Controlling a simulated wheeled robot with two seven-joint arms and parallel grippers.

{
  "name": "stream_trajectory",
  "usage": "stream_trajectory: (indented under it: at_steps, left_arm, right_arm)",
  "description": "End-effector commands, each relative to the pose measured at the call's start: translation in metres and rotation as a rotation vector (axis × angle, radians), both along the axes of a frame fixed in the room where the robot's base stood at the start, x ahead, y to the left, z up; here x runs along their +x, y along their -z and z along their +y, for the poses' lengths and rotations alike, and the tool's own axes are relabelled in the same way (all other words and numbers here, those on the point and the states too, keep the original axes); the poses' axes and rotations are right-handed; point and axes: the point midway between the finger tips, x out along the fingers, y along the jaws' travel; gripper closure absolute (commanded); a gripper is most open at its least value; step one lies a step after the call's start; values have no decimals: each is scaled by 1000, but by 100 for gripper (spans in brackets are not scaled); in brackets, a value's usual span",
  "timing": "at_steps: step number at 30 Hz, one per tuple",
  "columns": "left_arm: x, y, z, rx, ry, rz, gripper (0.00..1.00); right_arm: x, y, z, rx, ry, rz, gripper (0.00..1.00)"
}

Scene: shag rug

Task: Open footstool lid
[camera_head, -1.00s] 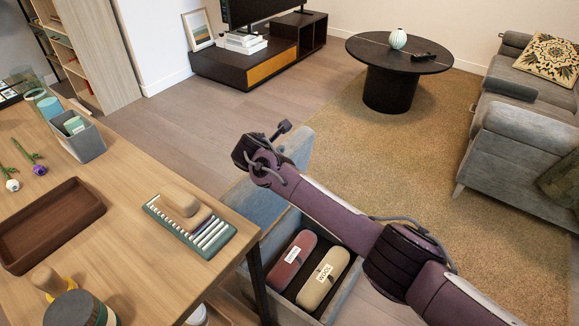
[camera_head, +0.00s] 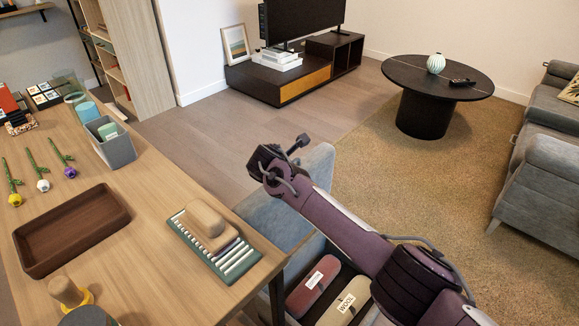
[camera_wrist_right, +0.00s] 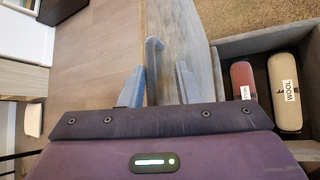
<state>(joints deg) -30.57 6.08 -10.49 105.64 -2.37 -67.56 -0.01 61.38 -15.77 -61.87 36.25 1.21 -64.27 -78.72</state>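The grey-blue footstool's lid (camera_head: 316,165) stands raised behind my right arm in the head view. The box below is open and holds a red case (camera_head: 313,285) and a cream case (camera_head: 345,306) labelled WOOL. In the right wrist view, the box (camera_wrist_right: 244,46) and both cases show at the right. The lid (camera_wrist_right: 182,38) stands beside them, seen nearly edge-on. My right gripper (camera_wrist_right: 158,88) has its fingers apart at the lid. A bent grey strip (camera_wrist_right: 152,62) shows between them; I cannot tell whether they touch it. My left gripper is not in view.
A wooden table (camera_head: 140,215) stands close on the left, with a brown tray (camera_head: 75,262), a grey bin (camera_head: 118,150) and a slatted teal board (camera_head: 240,262). Beyond lie open floor, a rug (camera_head: 390,170), a round black table (camera_head: 400,75) and a sofa (camera_head: 540,180).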

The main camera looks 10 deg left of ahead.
Motion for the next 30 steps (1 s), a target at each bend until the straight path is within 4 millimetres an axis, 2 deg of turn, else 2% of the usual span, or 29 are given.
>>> stream_trajectory:
  at_steps: [11,15,21,30]
  left_arm:
    - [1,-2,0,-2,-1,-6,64]
    - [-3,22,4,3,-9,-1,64]
    - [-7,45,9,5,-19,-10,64]
    - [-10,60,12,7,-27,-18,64]
  right_arm:
    - [-3,-4,1,0,0,0,67]
    - [-14,-14,3,0,-2,0,67]
    - [-36,-33,8,0,-3,0,67]
    - [-57,-50,13,0,-1,1,67]
